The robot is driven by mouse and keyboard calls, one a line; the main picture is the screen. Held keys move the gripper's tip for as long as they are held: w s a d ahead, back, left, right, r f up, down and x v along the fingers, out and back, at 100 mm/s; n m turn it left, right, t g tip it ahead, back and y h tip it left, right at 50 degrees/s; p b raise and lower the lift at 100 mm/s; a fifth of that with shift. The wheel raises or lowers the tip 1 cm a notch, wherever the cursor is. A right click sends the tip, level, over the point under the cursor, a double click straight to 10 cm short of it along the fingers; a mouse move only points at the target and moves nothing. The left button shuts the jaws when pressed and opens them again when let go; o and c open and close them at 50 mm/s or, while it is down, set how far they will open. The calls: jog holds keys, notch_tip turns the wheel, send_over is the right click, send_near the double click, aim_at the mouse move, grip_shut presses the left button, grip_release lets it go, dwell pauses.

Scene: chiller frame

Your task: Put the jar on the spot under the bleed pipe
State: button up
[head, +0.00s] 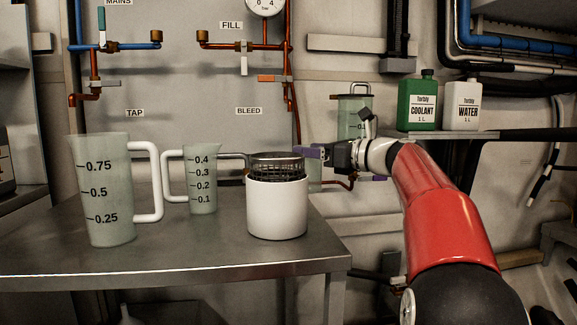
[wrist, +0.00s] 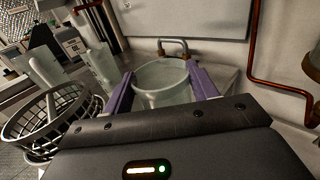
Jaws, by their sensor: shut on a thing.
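The jar (wrist: 162,92), a pale translucent open vessel, is between the purple fingers of my gripper (wrist: 160,80) in the wrist view. My gripper is shut on it, and it looks upright. In the head view my gripper (head: 310,152) is at the back of the steel table, behind a dark basket (head: 277,168). I cannot make out the spot or whether the jar touches the table.
The basket sits on a white pot (head: 277,212), close in front of my gripper. A large measuring jug (head: 105,205) and a smaller one (head: 203,180) stand to the left on the table (head: 190,250). Coolant (head: 417,103) and water (head: 463,105) bottles stand on a shelf.

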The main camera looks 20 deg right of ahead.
aim_at(321, 166)
jog(key=w+a+f, duration=0.1)
jog(key=w, duration=0.1)
jog(key=w+a+f+b, duration=0.1)
jog(key=w+a+f, duration=0.1)
jog(key=w, duration=0.1)
jog(key=shift+w+a+f+b, duration=0.3)
jog(key=shift+w+a+f, duration=0.05)
jog(key=shift+a, duration=0.05)
jog(key=shift+r, duration=0.1)
jog(key=o, duration=1.2)
jog(key=v, duration=1.2)
